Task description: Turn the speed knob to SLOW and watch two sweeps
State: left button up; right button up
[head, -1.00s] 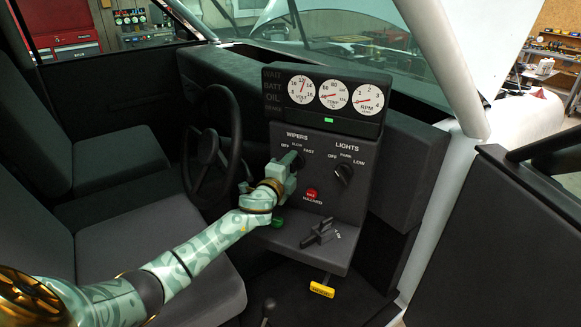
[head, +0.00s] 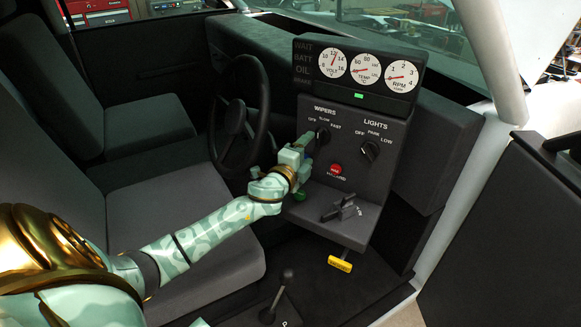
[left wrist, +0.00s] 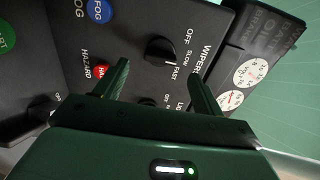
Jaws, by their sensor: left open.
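The wiper speed knob (head: 322,136) is a round black knob under the WIPERS label on the dark dash panel (head: 318,176). OFF, SLOW and FAST are printed around it. In the left wrist view the knob (left wrist: 160,50) has a small pale mark on the side of the SLOW and FAST labels; which one it points at I cannot tell surely. My left gripper (head: 309,141) is close in front of the knob, a little left of it and below. In the wrist view its two fingers (left wrist: 158,75) are apart, with nothing between them. My right gripper is not in view.
The lights knob (head: 369,151) is right of the wiper knob, and the red hazard button (head: 336,169) is below. The steering wheel (head: 238,115) stands left of the panel. A lever (head: 342,210) sits on the ledge below. Gauges (head: 365,68) are above.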

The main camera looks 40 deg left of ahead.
pick_arm(q)
jog(key=s+d, duration=0.1)
jog(key=s, duration=0.9)
jog(key=shift+d, duration=0.15)
